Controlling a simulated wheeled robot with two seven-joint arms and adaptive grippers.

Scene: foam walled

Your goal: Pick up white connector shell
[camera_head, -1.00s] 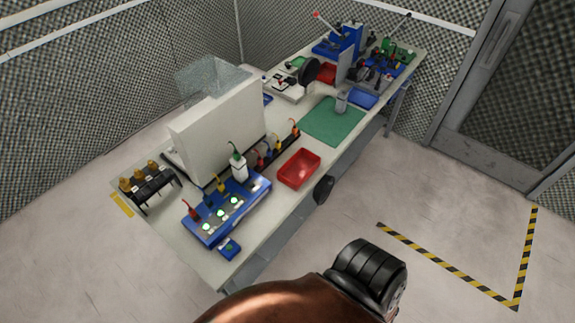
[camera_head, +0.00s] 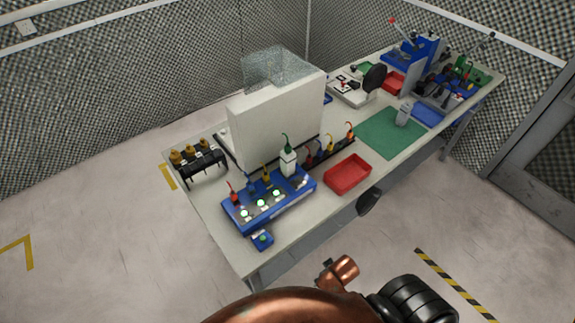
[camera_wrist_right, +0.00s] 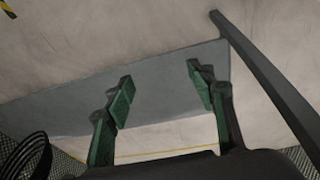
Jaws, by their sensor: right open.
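I cannot pick out a white connector shell for certain in the head view; small parts on the workbench (camera_head: 285,232) are too small to tell. A small grey-white object (camera_head: 403,114) stands on the green mat (camera_head: 372,138), and its kind is unclear. My right gripper (camera_wrist_right: 160,80) shows in the right wrist view, with its green-padded fingers apart and nothing between them. It faces a plain grey surface and the pale floor. My left gripper is not in view.
A red tray (camera_head: 348,174) sits near the front edge, beside a blue station (camera_head: 268,201) with lit buttons. A tall white panel (camera_head: 275,118) stands behind. A white bottle (camera_head: 288,163) and a blue press (camera_head: 418,52) are also there. Floor in front is clear.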

